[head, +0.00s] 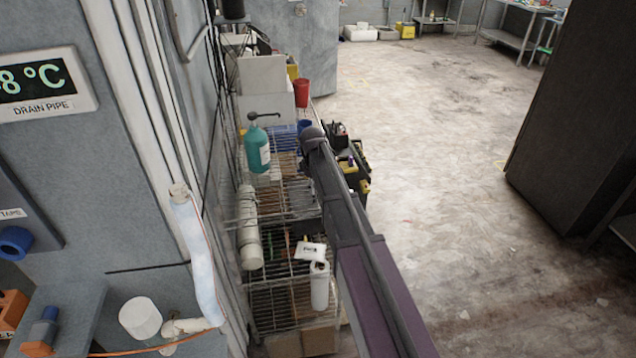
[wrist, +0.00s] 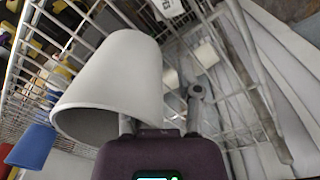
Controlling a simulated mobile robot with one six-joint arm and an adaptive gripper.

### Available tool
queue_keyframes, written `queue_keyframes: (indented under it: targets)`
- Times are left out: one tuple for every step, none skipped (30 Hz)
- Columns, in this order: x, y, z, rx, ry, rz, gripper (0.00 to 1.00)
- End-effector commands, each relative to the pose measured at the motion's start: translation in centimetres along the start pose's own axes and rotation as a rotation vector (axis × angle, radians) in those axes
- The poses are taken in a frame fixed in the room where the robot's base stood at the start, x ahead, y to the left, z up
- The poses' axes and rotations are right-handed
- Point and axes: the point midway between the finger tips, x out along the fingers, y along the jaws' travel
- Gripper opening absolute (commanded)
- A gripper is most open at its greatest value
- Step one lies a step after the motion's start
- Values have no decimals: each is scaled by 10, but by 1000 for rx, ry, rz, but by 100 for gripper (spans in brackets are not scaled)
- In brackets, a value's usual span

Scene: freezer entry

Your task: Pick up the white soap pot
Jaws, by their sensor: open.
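The white soap pot (wrist: 110,85) is large in the wrist view, a plain tapered pot with its wide rim toward the lower left. My gripper (wrist: 162,108) is open, with one finger partly hidden by the pot and the other in view to the pot's right. I cannot tell whether the finger touches the pot or is inside it. In the head view my arm hides the gripper, and I cannot pick out this pot there.
A blue pot (wrist: 32,147) is left of the white one. Wire shelving (head: 290,265) holds a teal pump bottle (head: 257,148), a red pot (head: 302,92) and a white bottle (head: 319,286). Another white pot (head: 140,318) is at lower left. Open floor (head: 430,150) lies right.

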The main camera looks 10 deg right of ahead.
Motion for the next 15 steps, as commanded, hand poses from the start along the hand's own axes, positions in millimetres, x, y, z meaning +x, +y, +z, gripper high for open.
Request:
queue_keyframes:
  targets:
    - [0,0,0,0,0,0,45]
    - [0,0,0,0,0,0,45]
    - [0,0,0,0,0,0,45]
    - [0,0,0,0,0,0,45]
    - [0,0,0,0,0,0,45]
    - [0,0,0,0,0,0,45]
    - [0,0,0,0,0,0,45]
    - [0,0,0,0,0,0,45]
    - [0,0,0,0,0,0,45]
    - [0,0,0,0,0,0,45]
    - [0,0,0,0,0,0,45]
    - [0,0,0,0,0,0,36]
    - [0,0,0,0,0,0,27]
    - [0,0,0,0,0,0,18]
    - [0,0,0,0,0,0,6]
